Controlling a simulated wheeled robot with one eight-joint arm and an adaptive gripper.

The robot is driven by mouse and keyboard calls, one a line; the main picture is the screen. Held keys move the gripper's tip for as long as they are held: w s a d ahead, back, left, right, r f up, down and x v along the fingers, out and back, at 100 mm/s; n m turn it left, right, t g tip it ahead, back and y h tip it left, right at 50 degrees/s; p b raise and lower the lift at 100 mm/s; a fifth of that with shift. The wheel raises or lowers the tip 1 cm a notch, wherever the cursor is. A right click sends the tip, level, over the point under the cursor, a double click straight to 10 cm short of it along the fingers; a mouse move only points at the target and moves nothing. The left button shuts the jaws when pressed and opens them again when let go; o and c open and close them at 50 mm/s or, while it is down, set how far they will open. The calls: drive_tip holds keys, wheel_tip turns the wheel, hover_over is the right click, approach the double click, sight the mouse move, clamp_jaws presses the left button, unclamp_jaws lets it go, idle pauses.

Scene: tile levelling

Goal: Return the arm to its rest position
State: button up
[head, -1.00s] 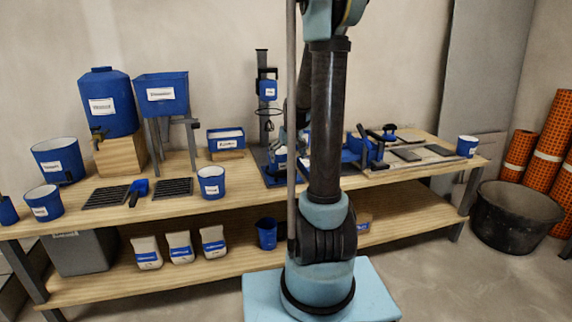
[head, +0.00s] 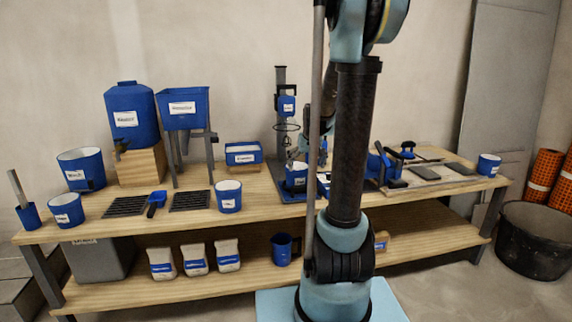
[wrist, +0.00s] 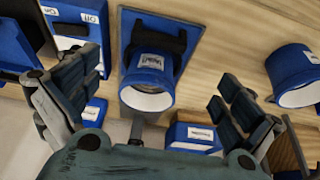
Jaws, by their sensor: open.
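My arm (head: 357,140) stands in front of the bench in the head view and hides part of it. My gripper (wrist: 155,88) shows in the wrist view with its two fingers spread wide and nothing gripped. A blue labelled cup (wrist: 147,75) with a white inside shows between and beyond the fingers, over a blue base plate. In the head view a blue cup (head: 296,176) stands on the blue base of the mixer stand (head: 281,110). The gripper itself is mostly hidden behind my arm column there.
The wooden bench (head: 262,200) holds a blue drum (head: 133,118), a hopper (head: 184,110), buckets and dark grates on the left. Tiles (head: 455,168) lie on the right. A black tub (head: 537,240) stands on the floor at right. Another blue cup (wrist: 292,75) shows in the wrist view.

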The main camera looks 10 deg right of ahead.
drive_tip(key=s+a+f+g, duration=0.1)
drive_tip(key=s+f, duration=0.1)
drive_tip(key=s, duration=1.5)
drive_tip(key=s+a+f+g, duration=0.1)
drive_tip(key=s+f, duration=0.2)
drive_tip(key=s, duration=1.4)
drive_tip(key=shift+s+a+f+m, duration=0.15)
drive_tip(key=shift+s+f+m, duration=0.15)
drive_tip(key=shift+m, duration=0.1)
drive_tip(key=shift+w, duration=0.1)
drive_tip(key=shift+w+f, duration=0.2)
drive_tip(key=shift+w, duration=0.15)
